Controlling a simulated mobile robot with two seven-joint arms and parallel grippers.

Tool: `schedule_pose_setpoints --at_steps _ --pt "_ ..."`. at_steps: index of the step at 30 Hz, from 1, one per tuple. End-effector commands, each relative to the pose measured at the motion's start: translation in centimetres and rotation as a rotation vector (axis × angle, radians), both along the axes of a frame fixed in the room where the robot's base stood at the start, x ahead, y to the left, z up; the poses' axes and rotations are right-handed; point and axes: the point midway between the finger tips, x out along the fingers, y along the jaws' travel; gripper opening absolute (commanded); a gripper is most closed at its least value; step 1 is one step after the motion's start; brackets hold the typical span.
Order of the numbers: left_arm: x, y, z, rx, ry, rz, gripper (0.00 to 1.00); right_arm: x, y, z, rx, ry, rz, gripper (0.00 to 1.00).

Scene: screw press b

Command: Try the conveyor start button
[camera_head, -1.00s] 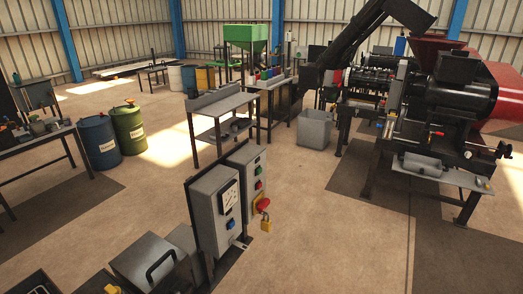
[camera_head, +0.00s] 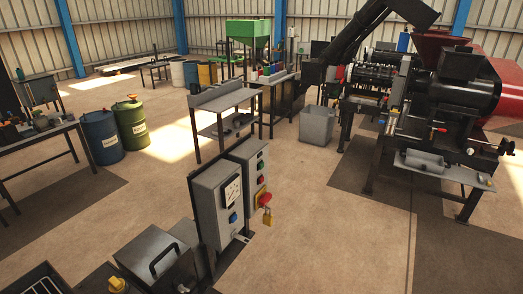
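A grey control box (camera_head: 250,172) stands in the lower middle on a dark post. Its front has small green and red buttons in a column, too small to read any labels. Below them is a red mushroom button (camera_head: 265,198) with a yellow padlock (camera_head: 267,218) hanging at it. A second grey box (camera_head: 212,205) stands beside it, nearer to me, with a white dial gauge (camera_head: 232,190) and a blue knob (camera_head: 233,218). A dark inclined conveyor (camera_head: 352,40) rises at the upper right. Neither of my grippers is in view.
A grey case with a black handle (camera_head: 152,252) sits low in front, left of the boxes. The red and black press (camera_head: 455,95) stands at right, a grey bin (camera_head: 317,125) near it. Blue (camera_head: 101,137) and green (camera_head: 131,123) drums stand left. Floor right of the boxes is clear.

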Motion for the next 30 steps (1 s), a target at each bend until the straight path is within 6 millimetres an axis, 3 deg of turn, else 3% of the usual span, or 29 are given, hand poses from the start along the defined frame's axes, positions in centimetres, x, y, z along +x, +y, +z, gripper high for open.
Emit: schedule_pose_setpoints --at_steps 15,28,30 --pt "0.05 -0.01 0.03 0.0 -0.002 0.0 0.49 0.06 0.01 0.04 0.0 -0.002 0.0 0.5" --pt "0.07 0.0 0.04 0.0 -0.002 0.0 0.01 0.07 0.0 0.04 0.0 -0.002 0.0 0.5" --pt "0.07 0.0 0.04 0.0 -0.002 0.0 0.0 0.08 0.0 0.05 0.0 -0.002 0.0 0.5"
